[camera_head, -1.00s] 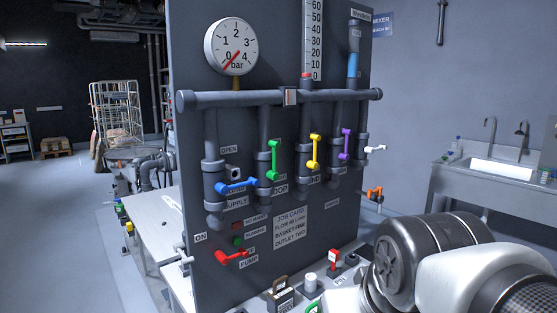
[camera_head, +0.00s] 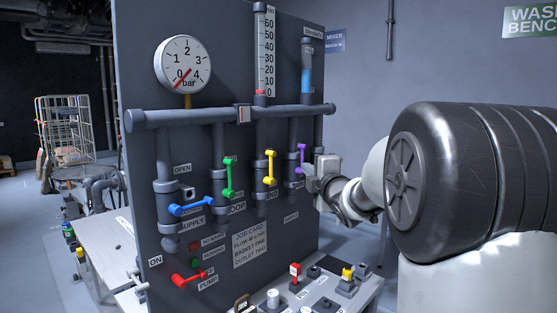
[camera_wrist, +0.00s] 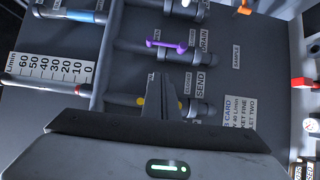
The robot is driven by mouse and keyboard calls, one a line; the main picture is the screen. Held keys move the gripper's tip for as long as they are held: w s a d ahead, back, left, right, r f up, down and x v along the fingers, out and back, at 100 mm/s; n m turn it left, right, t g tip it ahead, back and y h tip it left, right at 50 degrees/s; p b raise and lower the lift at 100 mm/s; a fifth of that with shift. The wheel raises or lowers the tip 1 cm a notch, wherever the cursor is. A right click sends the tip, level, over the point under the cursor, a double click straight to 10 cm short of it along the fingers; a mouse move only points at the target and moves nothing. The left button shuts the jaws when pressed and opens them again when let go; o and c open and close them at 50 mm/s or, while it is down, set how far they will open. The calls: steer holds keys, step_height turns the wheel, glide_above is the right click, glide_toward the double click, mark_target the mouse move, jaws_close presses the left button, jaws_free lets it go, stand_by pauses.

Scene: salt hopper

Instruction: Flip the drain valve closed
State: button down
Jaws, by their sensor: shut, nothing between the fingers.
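The drain valve has a purple lever (camera_head: 302,158) on a dark pipe at the right of the upright panel. In the wrist view the purple lever (camera_wrist: 166,45) lies along its pipe, next to the DRAIN label (camera_wrist: 204,40). My gripper (camera_head: 312,178) is just right of and below this lever in the head view. In the wrist view my gripper (camera_wrist: 162,78) is shut and empty, its dark fingers pointing at the panel between the purple and yellow levers. It appears apart from the purple lever. The gripper hides part of the drain pipe's lower end in the head view.
The yellow lever (camera_head: 270,168) stands left of the purple one, partly hidden by my fingers in the wrist view. Green (camera_head: 229,178), blue (camera_head: 190,207) and red (camera_head: 192,279) levers are farther left.

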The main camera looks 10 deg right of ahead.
steer(key=shift+w+d+p, duration=0.45)
steer(key=shift+w, duration=1.7)
steer(key=shift+w+d+p, duration=0.4)
steer(key=shift+w+d, duration=0.1)
steer(key=shift+w, duration=1.6)
steer(key=shift+w+d+p, duration=0.45)
steer(key=shift+w, duration=1.7)
steer(key=shift+a+r, duration=0.1)
steer(key=shift+r, duration=0.05)
steer(key=shift+p, duration=0.35)
steer(key=shift+d, duration=0.2)
steer(key=shift+m, duration=0.3)
